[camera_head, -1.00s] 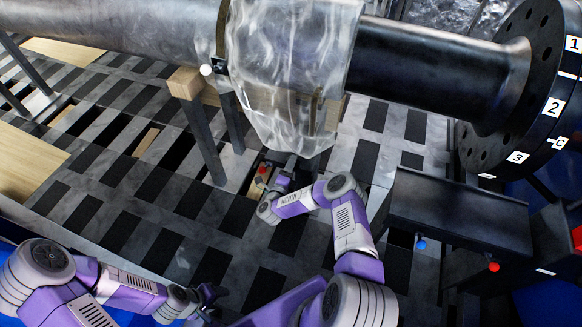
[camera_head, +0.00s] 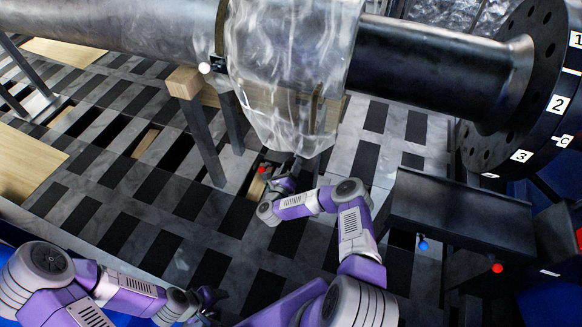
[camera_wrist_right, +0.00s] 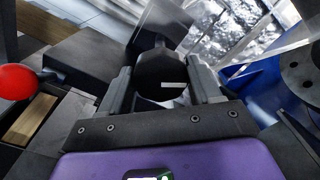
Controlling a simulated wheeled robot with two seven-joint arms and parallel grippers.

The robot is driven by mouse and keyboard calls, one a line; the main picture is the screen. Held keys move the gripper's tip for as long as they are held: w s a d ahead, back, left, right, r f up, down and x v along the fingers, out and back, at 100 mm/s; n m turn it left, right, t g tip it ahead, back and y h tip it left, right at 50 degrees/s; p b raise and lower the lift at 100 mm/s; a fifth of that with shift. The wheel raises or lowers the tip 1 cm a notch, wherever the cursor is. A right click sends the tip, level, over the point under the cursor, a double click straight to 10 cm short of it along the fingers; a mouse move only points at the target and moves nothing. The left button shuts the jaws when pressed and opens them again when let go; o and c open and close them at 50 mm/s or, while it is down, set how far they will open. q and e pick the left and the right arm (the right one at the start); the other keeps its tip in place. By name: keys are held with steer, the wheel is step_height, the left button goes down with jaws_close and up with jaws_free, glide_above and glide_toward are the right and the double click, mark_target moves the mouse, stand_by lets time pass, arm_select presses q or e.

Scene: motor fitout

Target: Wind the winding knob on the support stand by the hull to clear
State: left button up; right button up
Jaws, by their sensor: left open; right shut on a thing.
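The dark winding knob (camera_wrist_right: 158,72) with a white mark on its face sits between the fingers of my right gripper (camera_wrist_right: 163,88) in the right wrist view. The fingers are shut on it. In the head view my right gripper (camera_head: 284,182) is low under the plastic-wrapped part of the large tube, and the knob is too small and covered to make out there. A red ball (camera_head: 262,170) is just left of this gripper, and it also shows in the right wrist view (camera_wrist_right: 17,82). My left gripper (camera_head: 208,298) is open and empty, low in the head view.
A large grey tube (camera_head: 130,25) runs across the top, with clear wrapping (camera_head: 290,70) hanging over it. A numbered flange (camera_head: 535,90) is at the right. A dark bench (camera_head: 455,212) with blue and red balls stands below it. A wood-topped post (camera_head: 203,130) stands left of my right gripper.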

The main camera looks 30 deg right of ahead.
steer(key=shift+a, duration=0.15)
stand_by(0.3)
steer(key=o, duration=1)
steer(key=p+v, duration=0.3)
steer(key=v, duration=0.4)
steer(key=shift+s+a, duration=0.15)
steer(key=shift+s, duration=0.05)
